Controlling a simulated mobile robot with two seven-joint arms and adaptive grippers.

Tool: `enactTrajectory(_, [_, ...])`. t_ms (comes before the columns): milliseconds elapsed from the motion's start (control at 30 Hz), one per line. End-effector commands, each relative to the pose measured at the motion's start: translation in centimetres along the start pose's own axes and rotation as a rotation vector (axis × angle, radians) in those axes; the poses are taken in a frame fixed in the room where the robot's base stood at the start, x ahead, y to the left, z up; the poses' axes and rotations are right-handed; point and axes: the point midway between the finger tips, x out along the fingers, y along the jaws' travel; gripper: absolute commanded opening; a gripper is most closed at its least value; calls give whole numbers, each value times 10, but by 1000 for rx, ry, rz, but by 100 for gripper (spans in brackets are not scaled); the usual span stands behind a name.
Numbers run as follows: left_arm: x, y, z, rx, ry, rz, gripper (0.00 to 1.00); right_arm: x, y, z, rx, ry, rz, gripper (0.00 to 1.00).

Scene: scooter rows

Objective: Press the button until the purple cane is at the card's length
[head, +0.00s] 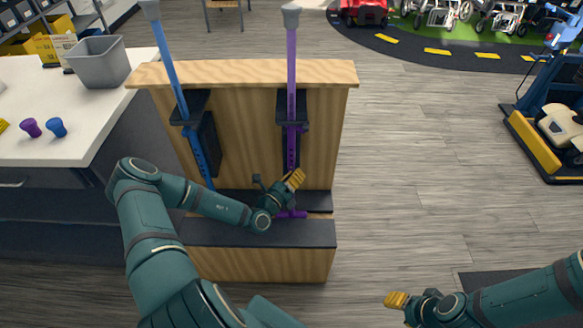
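The purple cane (291,62) stands upright in the right black holder (292,112) of a wooden stand (240,74). It has a grey top, a row of holes lower down and a purple foot (291,214) at the black ledge. My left gripper (296,179) looks shut, with yellow fingertips together, in front of or beside the cane's lower shaft. It hides part of the shaft; I cannot tell whether it touches it. The button cannot be made out. A small card (63,43) stands by the grey bin; its writing is unreadable. My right gripper (396,300) looks shut and empty, low at right.
A blue cane (168,62) leans in the stand's left holder. A white counter (55,105) at left bears a grey bin (100,62) and purple and blue knobs (57,128). A blue and yellow machine (540,140) is at right. The floor between is clear.

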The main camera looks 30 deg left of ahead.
Motion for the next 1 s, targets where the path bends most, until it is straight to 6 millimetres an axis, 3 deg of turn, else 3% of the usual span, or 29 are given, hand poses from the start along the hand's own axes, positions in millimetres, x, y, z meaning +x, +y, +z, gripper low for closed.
enactTrajectory(1000, [7, 4, 4, 1, 0, 0, 0, -5, -2, 0, 0, 0, 0, 47])
